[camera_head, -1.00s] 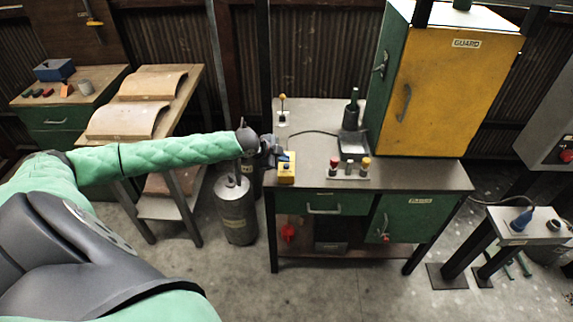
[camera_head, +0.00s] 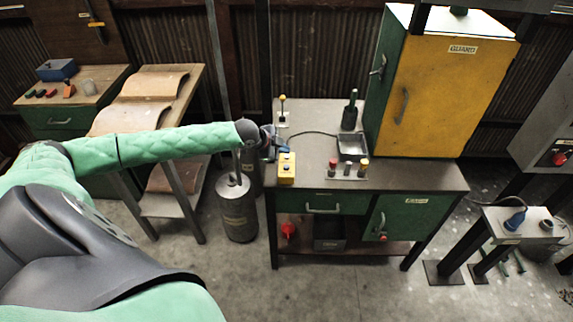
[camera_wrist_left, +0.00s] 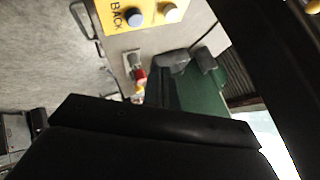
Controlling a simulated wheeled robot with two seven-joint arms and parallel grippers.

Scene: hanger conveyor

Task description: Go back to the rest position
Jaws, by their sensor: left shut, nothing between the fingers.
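My left gripper (camera_head: 279,146) is at the end of my green-sleeved left arm, over the left part of the workbench top (camera_head: 312,177). It is shut and empty. It is just behind a small yellow button box (camera_head: 287,168), close to it; whether they touch cannot be told. In the left wrist view the yellow box (camera_wrist_left: 140,14) shows at the top, with a blue and a pale button and the word BACK. A dark part of my wrist fills the bottom of that view. My right gripper is in neither view.
A yellow-doored cabinet (camera_head: 452,95) stands on the bench's right. A metal tray (camera_head: 352,147), a lever (camera_head: 282,112) and a row of coloured knobs (camera_head: 347,169) are on the bench. Left are a metal cylinder (camera_head: 237,208) and a shelf with curved panels (camera_head: 150,85).

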